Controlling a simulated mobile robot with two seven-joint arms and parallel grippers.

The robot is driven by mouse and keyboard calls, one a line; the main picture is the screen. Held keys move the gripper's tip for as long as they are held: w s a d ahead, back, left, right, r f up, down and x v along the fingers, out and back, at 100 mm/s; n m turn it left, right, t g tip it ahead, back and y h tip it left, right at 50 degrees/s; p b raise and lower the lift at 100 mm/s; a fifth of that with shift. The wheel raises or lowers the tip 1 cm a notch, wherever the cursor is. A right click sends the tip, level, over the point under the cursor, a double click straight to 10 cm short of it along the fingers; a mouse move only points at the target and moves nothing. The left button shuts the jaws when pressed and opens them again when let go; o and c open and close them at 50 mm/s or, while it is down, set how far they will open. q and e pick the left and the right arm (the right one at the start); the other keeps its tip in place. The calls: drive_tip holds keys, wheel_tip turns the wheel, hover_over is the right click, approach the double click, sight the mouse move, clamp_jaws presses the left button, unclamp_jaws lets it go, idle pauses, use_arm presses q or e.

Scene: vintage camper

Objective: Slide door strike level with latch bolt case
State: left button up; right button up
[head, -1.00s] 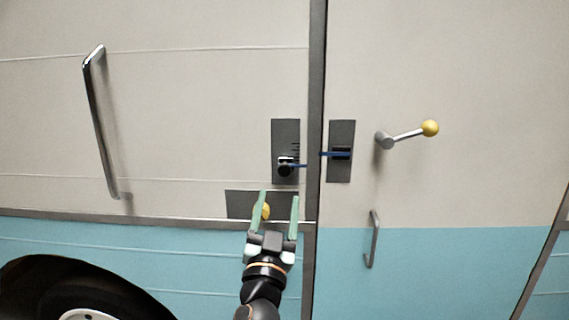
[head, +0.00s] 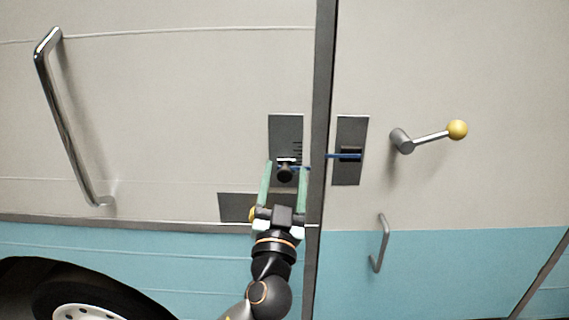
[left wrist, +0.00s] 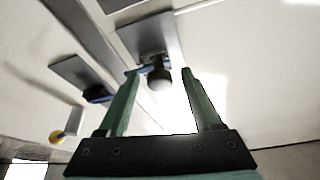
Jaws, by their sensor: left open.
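The door strike (head: 285,165) is a small slide with a black knob on a dark grey plate with scale marks, left of the door gap. The latch bolt case (head: 350,154) is a black block on a dark plate on the door, right of the gap. The strike's blue line sits lower than the case's blue line. My left gripper (head: 285,170) is open, its green fingers on either side of the knob in the picture. In the left wrist view the knob (left wrist: 159,79) shows between the fingers, with no clear contact. My right gripper is not in view.
A lever with a yellow ball (head: 457,130) is right of the case. A small grab handle (head: 381,244) is below it, and a long chrome handle (head: 72,120) is far left. A lower dark plate (head: 236,207) is partly hidden by my gripper. A wheel (head: 80,300) is bottom left.

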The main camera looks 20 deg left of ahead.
use_arm(q)
drive_tip(key=shift+w, duration=0.15)
drive_tip(key=shift+r, duration=0.1)
drive_tip(key=shift+c, duration=0.9)
clamp_jaws()
idle(0.5)
